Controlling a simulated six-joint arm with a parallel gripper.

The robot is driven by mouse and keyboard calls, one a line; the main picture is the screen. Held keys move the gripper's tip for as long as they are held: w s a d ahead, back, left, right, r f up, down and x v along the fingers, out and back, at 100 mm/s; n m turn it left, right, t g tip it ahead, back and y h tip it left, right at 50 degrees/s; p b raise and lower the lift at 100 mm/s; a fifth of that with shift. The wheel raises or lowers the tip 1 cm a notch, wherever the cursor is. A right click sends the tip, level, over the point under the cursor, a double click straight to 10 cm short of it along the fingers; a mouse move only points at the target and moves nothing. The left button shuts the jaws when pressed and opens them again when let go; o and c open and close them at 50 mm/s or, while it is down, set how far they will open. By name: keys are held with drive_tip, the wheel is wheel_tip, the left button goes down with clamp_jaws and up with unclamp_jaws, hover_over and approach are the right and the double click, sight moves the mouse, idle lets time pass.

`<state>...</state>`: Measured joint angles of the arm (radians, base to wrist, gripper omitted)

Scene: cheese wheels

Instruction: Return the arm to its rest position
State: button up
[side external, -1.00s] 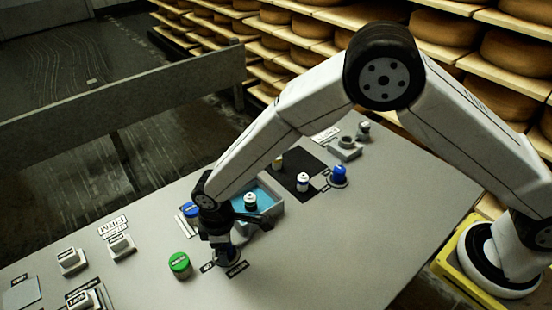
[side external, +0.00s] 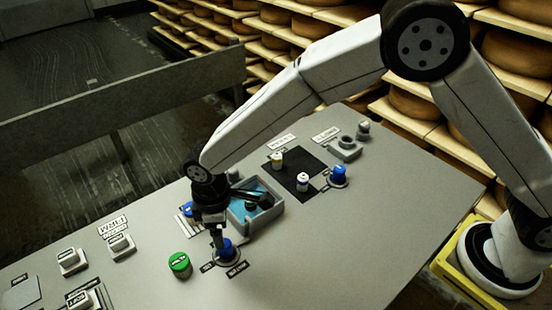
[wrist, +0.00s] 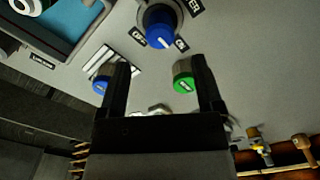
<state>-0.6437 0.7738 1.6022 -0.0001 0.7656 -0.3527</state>
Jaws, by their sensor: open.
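My gripper (side external: 218,236) is open and empty. It points down at the table, close above a blue-topped rotary knob (side external: 228,250) with labels beside it. In the wrist view, my two dark fingers (wrist: 160,78) stand apart with nothing between them. There the knob (wrist: 160,28) lies beyond the fingertips, clear of them. My arm reaches out from the right, with its elbow high.
A green button (side external: 179,263) is left of my gripper. A grey tray with a blue floor (side external: 272,213) stands close behind it. Small jars (side external: 303,182) stand on a black mat (side external: 318,167). The table's front right is clear. Shelves of cheese wheels (side external: 395,105) stand behind.

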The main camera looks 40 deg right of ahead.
drive_tip(key=shift+r, duration=0.55)
drive_tip(key=shift+w+d+r, duration=0.1)
drive_tip(key=shift+d+r, duration=0.1)
drive_tip(key=shift+d, duration=0.3)
drive_tip(key=s+d+r+m+t, duration=0.1)
drive_tip(key=d+r+m, duration=0.15)
drive_tip(key=d, duration=0.65)
drive_tip(key=s+d+r+m, duration=0.15)
drive_tip(key=d+m, duration=0.25)
drive_tip(key=d, duration=0.4)
drive_tip(key=s+d+r+m+t, duration=0.1)
drive_tip(key=s+d+m, duration=0.4)
drive_tip(key=s+d, duration=0.4)
drive_tip(key=d, duration=0.3)
drive_tip(key=shift+s+r+t, duration=0.3)
